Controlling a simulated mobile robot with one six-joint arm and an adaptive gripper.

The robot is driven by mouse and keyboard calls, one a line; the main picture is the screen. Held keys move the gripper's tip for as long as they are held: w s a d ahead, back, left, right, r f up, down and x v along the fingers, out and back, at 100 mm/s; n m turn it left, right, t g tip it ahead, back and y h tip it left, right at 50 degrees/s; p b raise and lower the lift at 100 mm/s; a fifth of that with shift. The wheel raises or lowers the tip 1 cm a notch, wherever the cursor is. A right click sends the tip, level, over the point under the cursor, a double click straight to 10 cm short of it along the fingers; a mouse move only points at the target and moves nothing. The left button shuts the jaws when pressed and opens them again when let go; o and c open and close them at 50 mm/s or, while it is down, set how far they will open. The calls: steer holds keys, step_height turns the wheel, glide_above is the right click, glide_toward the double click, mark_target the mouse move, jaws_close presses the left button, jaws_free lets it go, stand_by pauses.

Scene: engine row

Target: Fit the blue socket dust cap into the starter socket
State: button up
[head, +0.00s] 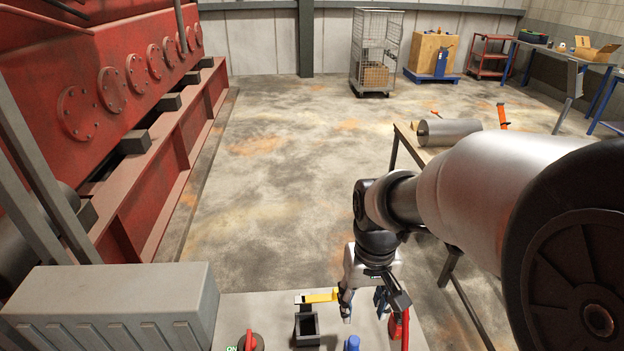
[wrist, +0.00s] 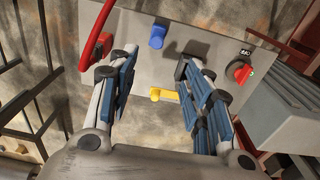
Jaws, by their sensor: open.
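The blue dust cap (head: 352,343) stands on a grey panel at the bottom of the head view. It also shows near the top middle of the wrist view (wrist: 157,36). A dark square socket (head: 306,327), seemingly the starter socket, stands open to the left of the cap. In the wrist view I cannot make out the socket clearly; a finger may hide it. My gripper (head: 367,308) is above the panel, open and empty. In the wrist view its two blue-padded fingers (wrist: 149,70) are wide apart, with the cap beyond their tips.
A yellow piece (head: 318,297) sits by the socket; it shows between the fingers in the wrist view (wrist: 164,94). A red switch (head: 250,342) marked ON is at left, a red part (head: 398,325) at right. A grey box (head: 115,300) stands left of the panel (head: 265,308).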

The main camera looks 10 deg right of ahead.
steer(key=w, duration=0.1)
steer(key=b, duration=0.4)
glide_above(355, 340)
steer(key=f, duration=1.2)
steer(key=shift+s+a+f, duration=0.2)
steer(key=shift+s+f, duration=0.1)
steer(key=shift+s, duration=0.05)
steer(key=shift+w+d+f+b, duration=0.15)
steer(key=shift+f+b, duration=0.65)
steer(key=shift+f, duration=0.7)
steer(key=shift+w+f+b, duration=0.15)
steer(key=shift+f+b, duration=0.65)
steer(key=shift+f, duration=0.7)
steer(key=shift+r, duration=0.1)
jaws_close()
